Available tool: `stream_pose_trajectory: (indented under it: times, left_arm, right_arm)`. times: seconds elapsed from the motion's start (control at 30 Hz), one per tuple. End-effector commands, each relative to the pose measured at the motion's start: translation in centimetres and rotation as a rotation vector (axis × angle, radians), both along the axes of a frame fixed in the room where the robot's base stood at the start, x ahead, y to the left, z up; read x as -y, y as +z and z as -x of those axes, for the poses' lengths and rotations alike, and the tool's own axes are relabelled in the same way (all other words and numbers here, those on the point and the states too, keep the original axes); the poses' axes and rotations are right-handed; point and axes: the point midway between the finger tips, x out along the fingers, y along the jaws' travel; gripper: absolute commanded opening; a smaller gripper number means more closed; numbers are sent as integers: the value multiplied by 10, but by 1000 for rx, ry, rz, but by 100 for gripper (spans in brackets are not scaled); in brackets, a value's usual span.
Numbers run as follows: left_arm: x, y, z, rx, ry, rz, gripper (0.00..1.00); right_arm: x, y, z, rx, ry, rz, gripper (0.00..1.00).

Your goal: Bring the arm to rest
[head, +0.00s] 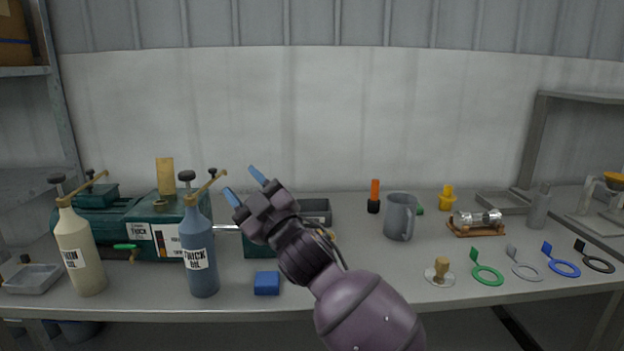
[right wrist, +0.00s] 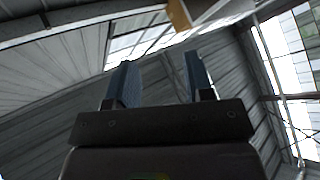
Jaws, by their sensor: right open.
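My right gripper (head: 244,184) is raised in front of the workbench, above its front part, with its blue fingertips pointing up and to the left. The fingers are apart with nothing between them. In the right wrist view the gripper (right wrist: 160,82) is also open and empty, against the roof and wall panels. My right arm comes up from the bottom of the head view and hides part of the bench. My left gripper is in neither view.
A blue bottle (head: 200,255) and a cream bottle (head: 80,250) stand at the left before green tanks (head: 180,240). A blue block (head: 267,283) lies near the front edge. A grey mug (head: 400,217), a wooden-knobbed disc (head: 440,273) and several coloured rings (head: 487,275) are at the right.

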Motion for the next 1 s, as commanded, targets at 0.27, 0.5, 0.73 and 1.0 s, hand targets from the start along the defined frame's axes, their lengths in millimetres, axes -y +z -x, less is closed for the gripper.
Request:
stream_pose_trajectory:
  times: [0.27,0.5,0.73,1.0]
  left_arm:
    - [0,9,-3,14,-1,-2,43]
    - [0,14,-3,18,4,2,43]
    - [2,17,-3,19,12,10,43]
    - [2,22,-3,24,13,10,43]
  right_arm:
    - [83,-81,7,-268,-129,-79,48]
    - [151,-151,32,-469,-234,-136,48]
    - [214,-215,73,-637,-334,-182,48]
    - [281,-280,139,-792,-455,-223,48]
